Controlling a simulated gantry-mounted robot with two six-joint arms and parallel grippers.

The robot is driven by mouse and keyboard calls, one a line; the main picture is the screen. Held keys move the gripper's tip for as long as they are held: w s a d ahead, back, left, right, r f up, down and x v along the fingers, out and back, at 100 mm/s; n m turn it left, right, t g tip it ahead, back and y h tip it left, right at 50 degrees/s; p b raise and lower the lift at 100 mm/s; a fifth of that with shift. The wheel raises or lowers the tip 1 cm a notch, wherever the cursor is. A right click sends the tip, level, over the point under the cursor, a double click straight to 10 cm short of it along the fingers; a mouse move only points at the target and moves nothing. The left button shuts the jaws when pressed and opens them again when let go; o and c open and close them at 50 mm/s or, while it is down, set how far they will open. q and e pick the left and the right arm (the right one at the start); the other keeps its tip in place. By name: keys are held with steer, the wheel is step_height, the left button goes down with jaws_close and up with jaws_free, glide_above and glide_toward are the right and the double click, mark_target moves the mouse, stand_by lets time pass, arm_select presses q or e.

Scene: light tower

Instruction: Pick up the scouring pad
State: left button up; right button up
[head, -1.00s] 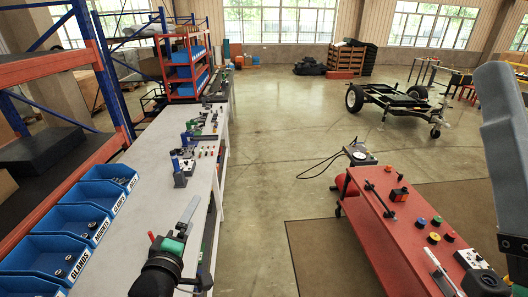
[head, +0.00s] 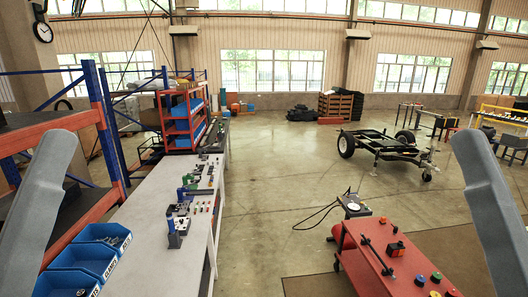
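I cannot make out a scouring pad in the head view. The grey workbench (head: 150,240) on the left carries small tools and parts, including a blue and dark upright fixture (head: 174,232) and a green item (head: 190,186). These are too small to name surely. My two grey arms show at the left and right edges of the head view. Both grippers are outside the picture, so what they hold is hidden.
Blue bins (head: 92,262) stand at the bench's left, beside an orange and blue rack (head: 104,115). A red cart (head: 375,262) with buttons and small parts stands at right. A black wheeled frame (head: 385,148) is farther back. Floor (head: 275,190) between bench and cart is clear.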

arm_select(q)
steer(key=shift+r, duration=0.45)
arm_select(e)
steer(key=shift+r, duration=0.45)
